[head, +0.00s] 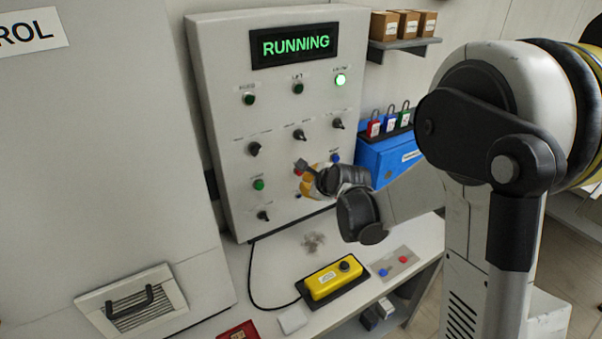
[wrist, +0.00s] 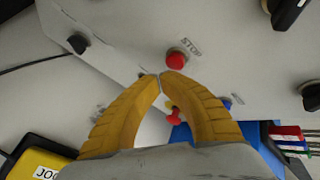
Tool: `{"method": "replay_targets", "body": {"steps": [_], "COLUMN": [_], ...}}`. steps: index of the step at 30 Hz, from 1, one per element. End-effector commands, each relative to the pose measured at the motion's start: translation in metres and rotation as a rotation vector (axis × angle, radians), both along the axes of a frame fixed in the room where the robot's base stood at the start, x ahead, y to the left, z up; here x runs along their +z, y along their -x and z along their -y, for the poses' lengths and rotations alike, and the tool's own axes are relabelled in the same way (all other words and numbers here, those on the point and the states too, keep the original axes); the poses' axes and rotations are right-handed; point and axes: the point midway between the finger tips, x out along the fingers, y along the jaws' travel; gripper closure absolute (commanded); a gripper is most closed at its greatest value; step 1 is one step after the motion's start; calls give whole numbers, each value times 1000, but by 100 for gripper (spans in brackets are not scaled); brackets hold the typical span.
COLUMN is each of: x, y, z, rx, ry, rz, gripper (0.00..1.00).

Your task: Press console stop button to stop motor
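The console (head: 225,75) stands upright, and its display (head: 296,45) reads RUNNING in green. In the wrist view the red stop button (wrist: 176,60), with a STOP label beside it, sits just beyond my fingertips. My gripper (wrist: 160,76) has yellow fingers that meet at the tips, with nothing held between them. The tips appear close to the button, slightly to its lower left; I cannot tell whether they touch it. In the head view my gripper (head: 304,181) is in front of the console's lower middle and hides part of the button area.
Black knobs (head: 254,149) and a green button (head: 258,184) surround the gripper on the panel. A blue box (head: 385,160) with padlocks is at the right. A yellow pendant (head: 333,277) lies on the bench below. A red and yellow control (wrist: 174,112) shows between the fingers.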

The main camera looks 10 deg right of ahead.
Motion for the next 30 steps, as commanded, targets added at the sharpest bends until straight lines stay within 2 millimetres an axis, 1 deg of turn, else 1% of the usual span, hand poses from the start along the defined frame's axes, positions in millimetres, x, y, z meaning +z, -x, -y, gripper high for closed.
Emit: {"method": "replay_targets", "body": {"steps": [10, 30], "x": [0, 0], "y": [-8, -12], "z": [-3, -4], "rx": [0, 0], "ry": [0, 0], "rz": [0, 0], "gripper": [100, 100]}}
